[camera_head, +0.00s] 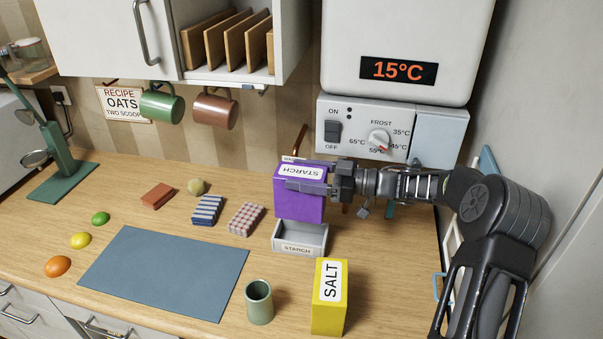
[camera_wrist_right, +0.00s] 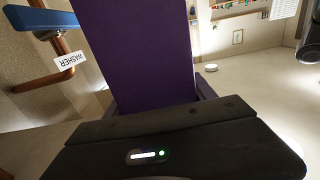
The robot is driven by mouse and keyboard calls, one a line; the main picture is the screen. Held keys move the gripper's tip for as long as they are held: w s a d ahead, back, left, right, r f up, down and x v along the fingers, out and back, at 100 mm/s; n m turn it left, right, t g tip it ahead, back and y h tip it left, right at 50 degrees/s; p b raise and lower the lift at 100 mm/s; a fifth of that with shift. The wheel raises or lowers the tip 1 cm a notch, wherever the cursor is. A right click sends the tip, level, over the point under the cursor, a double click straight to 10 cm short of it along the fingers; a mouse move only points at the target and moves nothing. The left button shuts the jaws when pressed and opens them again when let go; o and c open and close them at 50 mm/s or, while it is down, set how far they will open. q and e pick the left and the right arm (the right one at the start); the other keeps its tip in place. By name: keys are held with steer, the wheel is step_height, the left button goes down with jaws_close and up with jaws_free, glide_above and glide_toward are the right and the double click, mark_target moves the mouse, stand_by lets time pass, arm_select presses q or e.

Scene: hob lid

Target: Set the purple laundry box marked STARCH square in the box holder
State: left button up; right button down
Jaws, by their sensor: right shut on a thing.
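The purple box (camera_head: 298,207) with a white STARCH label on its top is held by my right gripper (camera_head: 307,186). The gripper is shut on the upper part of the box and comes in from the right. The box is upright, just above and behind the grey box holder (camera_head: 300,250), which is labelled STARCH on its front. The holder's inside shows as empty in its front part; its back is hidden by the box. In the right wrist view the purple box (camera_wrist_right: 140,60) fills the middle. My left gripper is not in view.
A yellow SALT box (camera_head: 329,300) and a green cup (camera_head: 259,302) stand in front of the holder. A blue mat (camera_head: 165,272) lies to the left. Folded cloths (camera_head: 246,218) lie left of the box. A heater panel (camera_head: 365,130) is on the wall behind.

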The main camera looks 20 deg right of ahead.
steer(key=shift+f+b, duration=1.8)
steer(key=shift+f, duration=1.1)
steer(key=shift+f, duration=0.2)
steer(key=shift+f+b, duration=1.1)
steer(key=shift+f, duration=0.35)
steer(key=shift+f+b, duration=0.6)
steer(key=shift+f, duration=0.3)
steer(key=shift+c, duration=1.2)
jaws_free()
